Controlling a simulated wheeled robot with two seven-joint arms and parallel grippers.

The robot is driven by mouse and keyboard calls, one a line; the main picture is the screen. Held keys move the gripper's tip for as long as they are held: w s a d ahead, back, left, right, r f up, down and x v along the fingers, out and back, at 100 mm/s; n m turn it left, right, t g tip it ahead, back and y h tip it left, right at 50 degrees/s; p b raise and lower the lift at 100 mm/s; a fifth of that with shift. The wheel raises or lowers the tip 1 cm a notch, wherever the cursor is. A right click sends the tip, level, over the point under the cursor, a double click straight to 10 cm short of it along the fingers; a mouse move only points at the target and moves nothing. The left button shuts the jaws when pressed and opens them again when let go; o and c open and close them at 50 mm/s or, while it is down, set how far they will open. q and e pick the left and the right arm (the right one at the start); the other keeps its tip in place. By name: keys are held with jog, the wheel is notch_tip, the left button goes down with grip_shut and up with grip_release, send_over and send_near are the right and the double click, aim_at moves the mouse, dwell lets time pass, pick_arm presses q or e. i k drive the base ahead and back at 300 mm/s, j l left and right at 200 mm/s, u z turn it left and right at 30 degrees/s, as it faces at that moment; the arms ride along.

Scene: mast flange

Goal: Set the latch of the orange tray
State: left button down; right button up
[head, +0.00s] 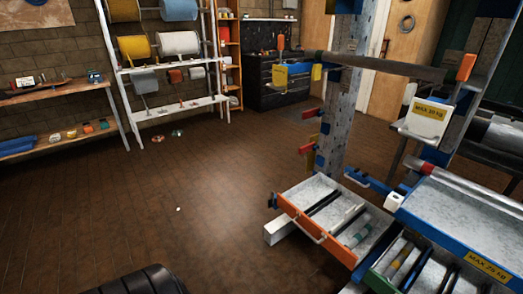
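The orange tray (328,187) is a metal tray with an orange front lip (315,229), right of centre in the head view. It holds dark rods and a cylinder with a green band (359,234). Neither of my grippers is in view.
A mast (341,120) rises behind the tray. A blue-edged tray (470,215) and a green-edged tray (420,262) stand to the right. A pale beam (281,231) juts out at the tray's left. Shelves (60,95) line the back left; the brown floor (170,190) is mostly clear.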

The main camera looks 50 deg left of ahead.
aim_at(270, 200)
jog(key=u, duration=1.4)
